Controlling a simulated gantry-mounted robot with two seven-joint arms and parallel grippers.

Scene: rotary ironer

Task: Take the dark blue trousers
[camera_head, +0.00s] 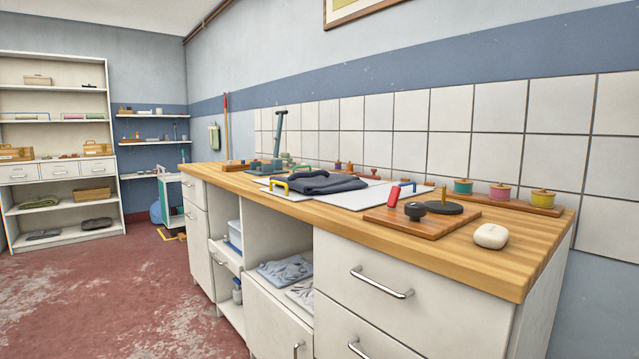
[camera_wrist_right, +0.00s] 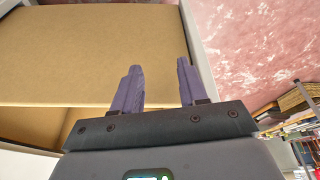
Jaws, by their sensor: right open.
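The dark blue trousers (camera_head: 326,182) lie folded in a dark heap on the wooden counter, on top of a pale flat board or sheet (camera_head: 349,200). A yellow handle (camera_head: 279,186) stands at their left front side. My right gripper (camera_wrist_right: 157,78) shows only in the right wrist view. Its two purple fingers are apart with nothing between them, in front of a tan panel and the reddish floor. The trousers are not in that view. My left gripper is in neither view.
The wooden counter (camera_head: 505,271) also holds a wooden board with a red-handled tool and black discs (camera_head: 428,218), a white soap-like lump (camera_head: 490,236) and several thread spools (camera_head: 500,193). Drawers and open compartments lie below. The red floor (camera_head: 130,290) at left is clear.

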